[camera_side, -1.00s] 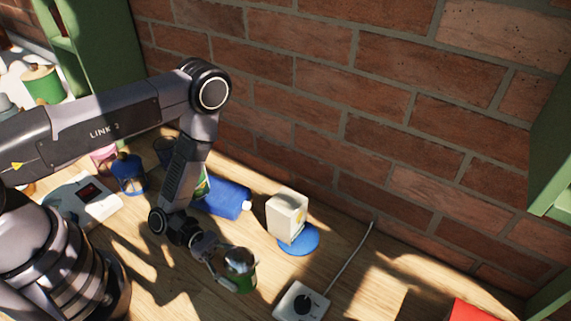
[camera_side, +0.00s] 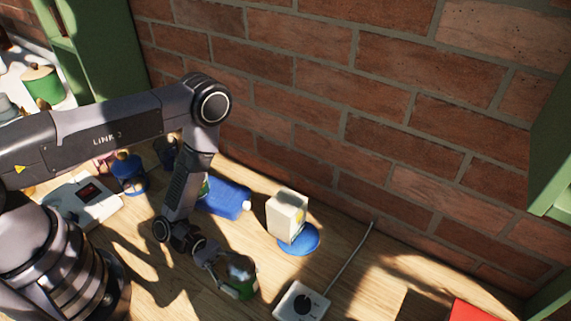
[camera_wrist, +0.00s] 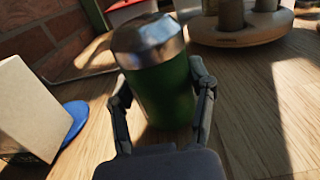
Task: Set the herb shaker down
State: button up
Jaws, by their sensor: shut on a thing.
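The herb shaker is a green can with a shiny metal top. In the side view the herb shaker (camera_side: 243,286) is low over the wooden table, close to its surface. In the wrist view the herb shaker (camera_wrist: 163,88) stands between the two fingers, nearly upright with a slight tilt. My gripper (camera_side: 229,275) is shut on its sides, and the fingers also show in the wrist view (camera_wrist: 163,95). I cannot tell whether its base touches the wood.
A cream carton (camera_side: 287,213) stands on a blue disc (camera_side: 309,243) behind the shaker. A white box with a black knob (camera_side: 301,303) and a cable is just right. A blue bottle (camera_side: 224,198) lies behind my arm. A round wooden holder (camera_wrist: 240,38) is in the wrist view.

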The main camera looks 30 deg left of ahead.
aim_at(238, 263)
jog(key=shift+f, duration=0.45)
jog(key=o, duration=1.3)
notch_tip(238, 263, up, 10)
jog(key=shift+f, duration=0.1)
jog(key=s+a+r+m+g+y, duration=0.2)
jog(key=r+m+g+y, duration=0.15)
jog(key=r+m, duration=0.4)
jog(key=s+a+r+m+g+y, duration=0.25)
jog(key=r+m+g, duration=0.25)
jog(key=r, duration=0.5)
jog(key=s+a+r+m+t+y, duration=0.1)
jog(key=a+r+m+t+y, duration=0.1)
jog(key=a+r+t+y, duration=0.4)
jog(key=s+a+r+m+t+y, duration=0.1)
jog(key=a+r+m+t+y, duration=0.2)
jog(key=a, duration=1)
notch_tip(238, 263, up, 3)
jog(key=t+y, duration=0.3)
jog(key=t, duration=0.2)
jog(key=shift+a, duration=0.2)
